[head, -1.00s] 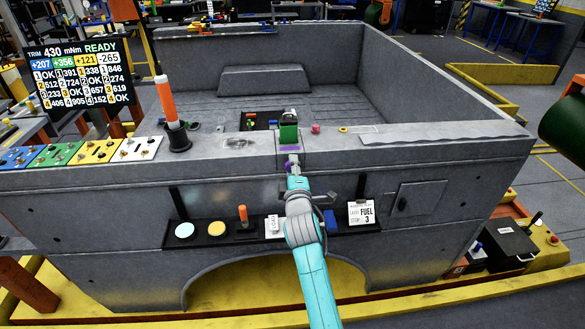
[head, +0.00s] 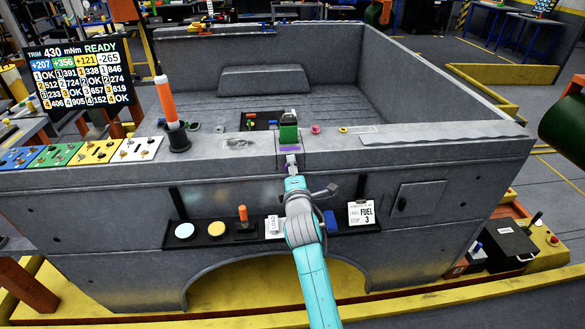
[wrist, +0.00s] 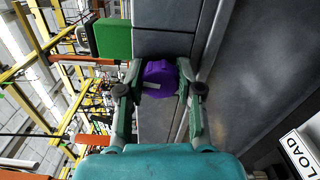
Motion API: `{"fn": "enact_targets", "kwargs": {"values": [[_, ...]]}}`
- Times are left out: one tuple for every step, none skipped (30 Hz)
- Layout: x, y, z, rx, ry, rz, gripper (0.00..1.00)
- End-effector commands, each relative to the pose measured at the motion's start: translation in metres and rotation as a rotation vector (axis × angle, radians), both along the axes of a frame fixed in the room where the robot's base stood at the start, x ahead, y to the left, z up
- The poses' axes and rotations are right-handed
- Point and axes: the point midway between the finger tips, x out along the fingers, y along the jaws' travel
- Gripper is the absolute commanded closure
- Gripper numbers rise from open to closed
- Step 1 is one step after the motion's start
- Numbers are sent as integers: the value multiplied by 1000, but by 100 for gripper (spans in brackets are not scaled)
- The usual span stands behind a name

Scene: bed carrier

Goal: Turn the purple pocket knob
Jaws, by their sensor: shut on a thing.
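The purple pocket knob (wrist: 158,79) sits between the two fingers of my gripper (wrist: 160,88) in the wrist view. It is a rounded purple knob with a pale mark on its face. The fingers are shut on it from both sides and hide its edges. In the head view, my gripper (head: 291,161) is at the near rim of the grey bed, just below a green block (head: 288,134). Only a little purple (head: 289,148) shows there, and the arm and gripper cover most of the knob.
The grey bed rim (head: 420,154) runs left and right of my gripper. Below are a black shelf (head: 352,229) and a FUEL card (head: 361,212). A readout screen (head: 79,73) is at left.

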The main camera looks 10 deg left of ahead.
Motion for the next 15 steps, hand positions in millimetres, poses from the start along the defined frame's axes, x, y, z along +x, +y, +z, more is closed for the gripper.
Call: {"fn": "enact_targets", "kwargs": {"values": [[0,1,-1,-1,2,1,99],[0,1,-1,0,2,1,99],[0,1,-1,0,2,1,55],[0,1,-1,0,2,1,47],[0,1,-1,0,2,1,40],[0,0,-1,0,2,1,39],[0,1,-1,0,2,1,39],[0,0,-1,1,1,1,39],[0,0,-1,1,1,1,39],[0,0,-1,1,1,1,39],[0,0,-1,1,1,1,39],[0,0,-1,1,1,1,39],[0,0,-1,1,1,0,39],[-1,0,-1,1,1,0,39],[-1,0,-1,1,1,0,39]]}}
